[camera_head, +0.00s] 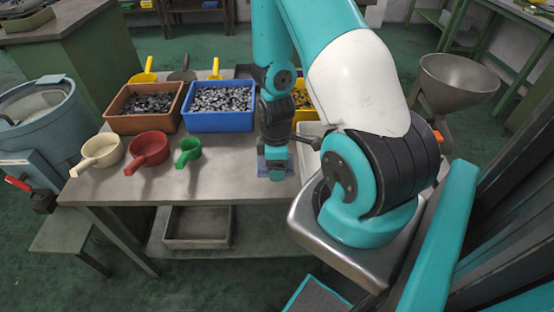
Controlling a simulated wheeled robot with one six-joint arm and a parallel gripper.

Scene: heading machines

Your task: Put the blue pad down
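My gripper (276,172) points down at the near part of the grey table, to the right of the green scoop. A small blue-grey piece, which looks like the blue pad (261,165), shows on both sides of the fingers at the table top. My gripper covers most of it. I cannot tell whether the fingers are closed on it, or whether it touches the table.
A brown bin (143,123) and a blue bin (221,122) of metal parts stand behind. Cream (101,152), red (148,149) and green (188,151) scoops lie on the table (225,180). Bare table lies between the green scoop and my gripper. A metal funnel (458,85) stands right.

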